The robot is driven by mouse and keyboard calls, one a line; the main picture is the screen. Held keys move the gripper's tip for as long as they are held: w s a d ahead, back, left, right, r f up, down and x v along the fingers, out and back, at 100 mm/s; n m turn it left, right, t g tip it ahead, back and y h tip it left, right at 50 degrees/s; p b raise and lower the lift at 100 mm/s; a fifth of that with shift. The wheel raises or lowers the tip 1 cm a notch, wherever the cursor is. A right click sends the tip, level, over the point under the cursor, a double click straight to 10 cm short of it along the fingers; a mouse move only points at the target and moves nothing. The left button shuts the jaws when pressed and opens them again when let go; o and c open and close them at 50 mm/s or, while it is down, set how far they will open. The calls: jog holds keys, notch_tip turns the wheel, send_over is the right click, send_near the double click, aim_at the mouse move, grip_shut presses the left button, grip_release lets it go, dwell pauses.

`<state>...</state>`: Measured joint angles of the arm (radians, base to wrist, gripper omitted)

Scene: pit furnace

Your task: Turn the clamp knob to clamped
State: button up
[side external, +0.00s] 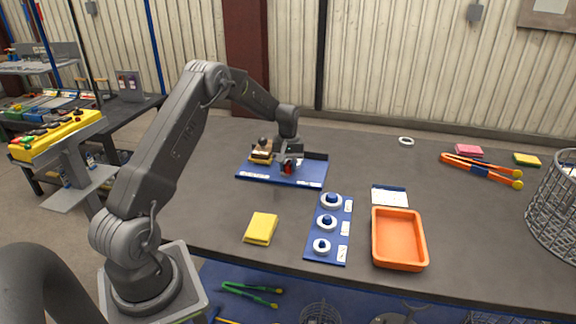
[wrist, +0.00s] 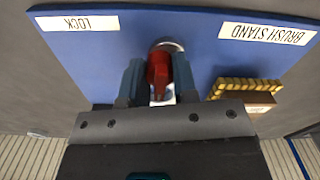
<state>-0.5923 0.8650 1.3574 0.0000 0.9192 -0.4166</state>
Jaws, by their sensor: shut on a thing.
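The red knob (wrist: 158,72) sits on a round grey base on the blue board (wrist: 120,50). My gripper (wrist: 157,90) is shut on the red knob, with one finger on each side of it. In the side view the blue board (side external: 262,177) lies on the dark table, and a small red part of the knob (side external: 287,170) shows below my gripper (side external: 289,164). Labels reading LOCK (wrist: 77,23) and BRUSH STAND (wrist: 262,34) are on the board. I cannot read the knob's setting.
A brush on a yellow-edged stand (side external: 261,150) is close beside my gripper. In front are a blue panel with white dials (side external: 316,240), a yellow block (side external: 261,229) and an orange tray (side external: 399,266). Orange tongs (side external: 480,169) and a wire basket (side external: 555,205) are at right.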

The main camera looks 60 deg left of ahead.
aim_at(288, 162)
jog(key=shift+r+m, duration=0.1)
jog(key=shift+m, duration=3.4)
jog(key=o, duration=0.9)
notch_tip(288, 162, up, 14)
jog(key=shift+f, duration=0.1)
